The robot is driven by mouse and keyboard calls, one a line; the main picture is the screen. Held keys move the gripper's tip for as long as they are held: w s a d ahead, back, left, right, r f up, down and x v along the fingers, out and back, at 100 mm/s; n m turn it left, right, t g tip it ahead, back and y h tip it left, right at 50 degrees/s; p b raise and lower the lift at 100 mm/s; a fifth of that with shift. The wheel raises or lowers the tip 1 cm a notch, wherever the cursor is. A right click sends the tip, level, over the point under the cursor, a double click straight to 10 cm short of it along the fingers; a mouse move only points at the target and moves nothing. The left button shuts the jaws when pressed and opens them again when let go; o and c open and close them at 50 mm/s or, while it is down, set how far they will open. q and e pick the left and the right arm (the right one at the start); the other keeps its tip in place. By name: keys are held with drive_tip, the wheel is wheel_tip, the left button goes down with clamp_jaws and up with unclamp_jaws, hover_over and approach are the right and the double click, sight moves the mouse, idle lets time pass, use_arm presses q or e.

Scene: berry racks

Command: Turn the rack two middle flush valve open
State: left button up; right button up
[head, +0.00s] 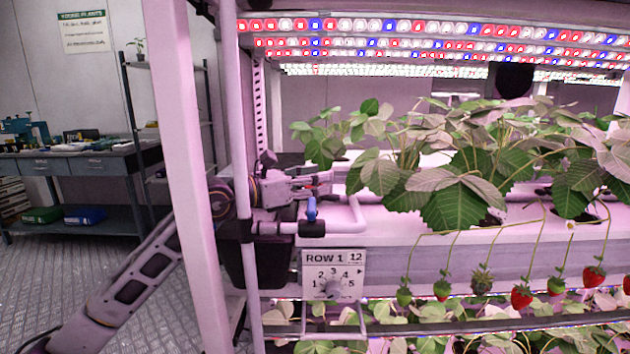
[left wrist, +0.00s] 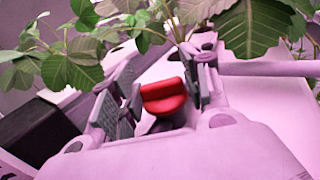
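My left gripper (head: 322,184) reaches in from the left, above the left end of the middle shelf. In the left wrist view its two fingers (left wrist: 162,92) are apart, with a red valve handle (left wrist: 164,98) showing between them. The right finger looks close to the handle; I cannot tell whether it touches. In the head view the gripper mostly hides the red handle. A blue valve handle (head: 311,209) stands upright on a black valve body (head: 312,228) just below the gripper. My right gripper is not in view.
White pipes (head: 358,215) run around the valves. A "ROW 1" dial sign (head: 334,274) hangs below. Strawberry leaves (head: 455,205) overhang the white trough (head: 420,222) to the right. A white rack post (head: 185,150) stands in front of my left arm. A dark bin (head: 268,262) sits below the gripper.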

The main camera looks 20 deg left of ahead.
use_arm(q)
drive_tip(key=shift+o, duration=0.9)
drive_tip(key=shift+s+a, duration=0.1)
drive_tip(key=shift+a, duration=0.05)
drive_tip(key=shift+v, duration=5.75)
drive_tip(key=shift+s+a+r, duration=0.1)
